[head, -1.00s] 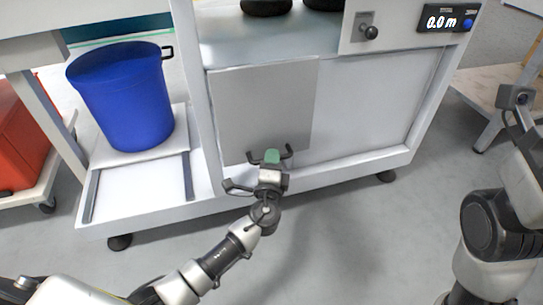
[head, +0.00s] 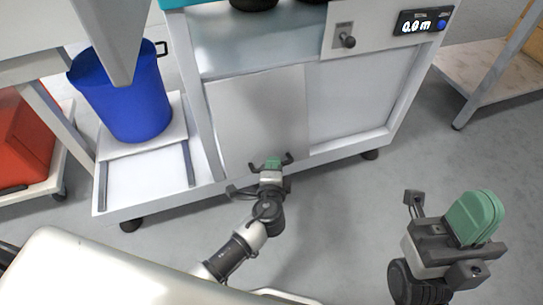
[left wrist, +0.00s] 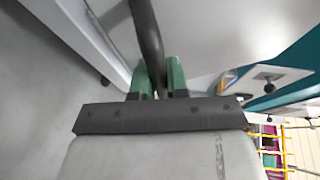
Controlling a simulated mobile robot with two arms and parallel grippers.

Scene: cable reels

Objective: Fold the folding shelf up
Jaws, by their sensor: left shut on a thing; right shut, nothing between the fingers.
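The folding shelf (head: 255,112) is a flat light grey panel on the front of the white machine cart. It hangs down, close to upright, against the cart's front. My left gripper (head: 273,163) is at its lower edge, with green fingertips shut. In the left wrist view a dark bar (left wrist: 147,35) runs between the green fingertips, and they are closed on it; it looks like the shelf's handle. My right gripper (head: 474,217) is at the lower right, away from the shelf, its green fingertips shut together and empty.
A blue bin (head: 125,98) stands on the cart's low platform at the left. A red container (head: 22,140) is at the far left. Floor in front of the cart is clear.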

